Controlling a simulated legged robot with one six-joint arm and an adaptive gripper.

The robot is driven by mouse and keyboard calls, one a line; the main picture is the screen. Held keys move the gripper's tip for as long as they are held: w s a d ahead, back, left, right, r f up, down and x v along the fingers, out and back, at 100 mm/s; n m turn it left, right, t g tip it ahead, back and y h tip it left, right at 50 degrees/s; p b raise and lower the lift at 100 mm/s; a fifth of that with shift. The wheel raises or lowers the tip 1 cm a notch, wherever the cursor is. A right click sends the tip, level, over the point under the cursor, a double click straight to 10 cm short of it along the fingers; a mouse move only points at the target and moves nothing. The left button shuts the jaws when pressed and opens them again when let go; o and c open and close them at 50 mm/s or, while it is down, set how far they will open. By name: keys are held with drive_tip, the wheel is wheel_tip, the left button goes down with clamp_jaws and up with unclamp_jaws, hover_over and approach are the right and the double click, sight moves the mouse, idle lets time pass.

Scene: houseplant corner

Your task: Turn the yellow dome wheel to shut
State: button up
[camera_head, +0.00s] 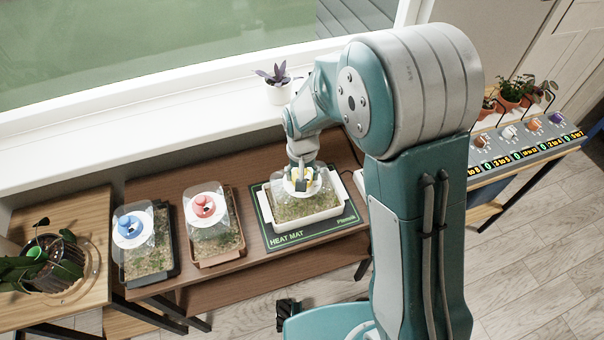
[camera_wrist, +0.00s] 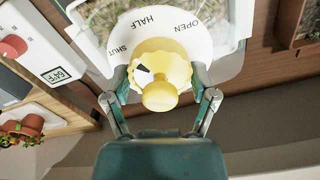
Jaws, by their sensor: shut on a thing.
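The yellow wheel (camera_wrist: 168,66) has a scalloped rim and a round knob, and it sits on a white dial plate (camera_wrist: 220,42) marked SHUT, HALF and OPEN. Its dark and white pointer mark is on the left of the wheel, roughly toward the SHUT side. My gripper (camera_wrist: 160,78) has one finger on each side of the wheel and is shut on it. In the head view my gripper (camera_head: 301,180) comes down from above onto the clear dome (camera_head: 283,206). It hides much of the wheel there. The dome stands on a pale tray (camera_head: 308,221) on the heat mat (camera_head: 345,219).
Domes with a blue wheel (camera_head: 129,226) and a red wheel (camera_head: 203,206) stand to the left on the brown table (camera_head: 172,295). A purple plant (camera_head: 277,88) is on the windowsill behind. A control panel (camera_head: 530,138) with several knobs is at right.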

drive_tip(key=n, duration=0.5)
drive_tip(key=shift+s+f+n, duration=0.1)
drive_tip(key=shift+s+n, duration=0.05)
drive_tip(key=shift+n, duration=0.15)
idle(0.4)
drive_tip(key=o, duration=1)
wheel_tip(320, 180, up, 12)
idle(0.4)
